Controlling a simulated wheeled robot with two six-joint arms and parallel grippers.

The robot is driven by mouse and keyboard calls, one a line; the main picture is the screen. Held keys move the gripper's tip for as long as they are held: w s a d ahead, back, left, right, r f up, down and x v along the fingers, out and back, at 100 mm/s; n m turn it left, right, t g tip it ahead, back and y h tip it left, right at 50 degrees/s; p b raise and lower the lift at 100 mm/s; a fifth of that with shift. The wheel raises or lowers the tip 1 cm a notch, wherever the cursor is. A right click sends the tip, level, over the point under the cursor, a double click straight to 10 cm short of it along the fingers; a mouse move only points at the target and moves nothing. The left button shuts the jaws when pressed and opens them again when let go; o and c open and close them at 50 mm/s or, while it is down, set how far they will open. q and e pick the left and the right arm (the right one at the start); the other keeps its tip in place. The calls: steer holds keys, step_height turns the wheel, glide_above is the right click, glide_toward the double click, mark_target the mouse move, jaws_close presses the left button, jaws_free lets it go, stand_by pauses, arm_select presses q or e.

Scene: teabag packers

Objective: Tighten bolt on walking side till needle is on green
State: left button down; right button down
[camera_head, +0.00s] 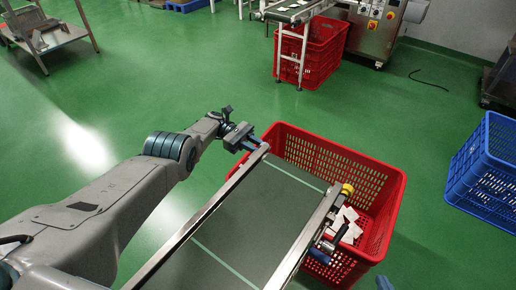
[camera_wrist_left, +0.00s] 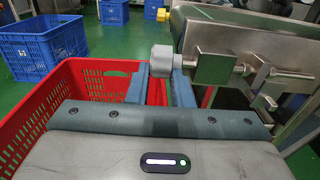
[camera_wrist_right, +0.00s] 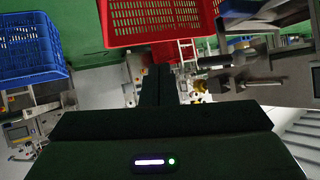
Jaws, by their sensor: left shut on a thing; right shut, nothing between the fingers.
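The conveyor (camera_head: 255,215) runs from the bottom centre to the middle of the head view. My left gripper (camera_head: 250,140) is at the far end of its left rail. In the left wrist view its fingers (camera_wrist_left: 161,82) are shut on the grey round bolt head (camera_wrist_left: 163,60), beside a metal bracket (camera_wrist_left: 212,68). My right gripper (camera_head: 384,283) shows only as a small dark blue tip at the bottom edge, right of the conveyor. In the right wrist view its fingers (camera_wrist_right: 158,84) are shut and empty. I cannot make out a needle or a green zone.
A red crate (camera_head: 392,190) with white packets (camera_head: 345,218) stands under the conveyor end. A yellow-ended fitting (camera_head: 347,189) sits on the right rail. A blue crate (camera_head: 470,190) stands right. Another red crate (camera_head: 325,55) is behind. Green floor is open at left.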

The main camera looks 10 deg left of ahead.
arm_select(q)
steer(key=shift+s+d+f, duration=0.1)
steer(key=shift+f, duration=0.05)
arm_select(e)
steer(key=shift+w+r+t, duration=0.5)
steer(key=shift+r, duration=0.05)
arm_select(q)
steer(key=c, duration=1.3)
jaws_free()
arm_select(e)
steer(key=shift+d, duration=0.15)
arm_select(q)
steer(key=shift+r, duration=0.2)
arm_select(e)
steer(key=shift+r, duration=0.1)
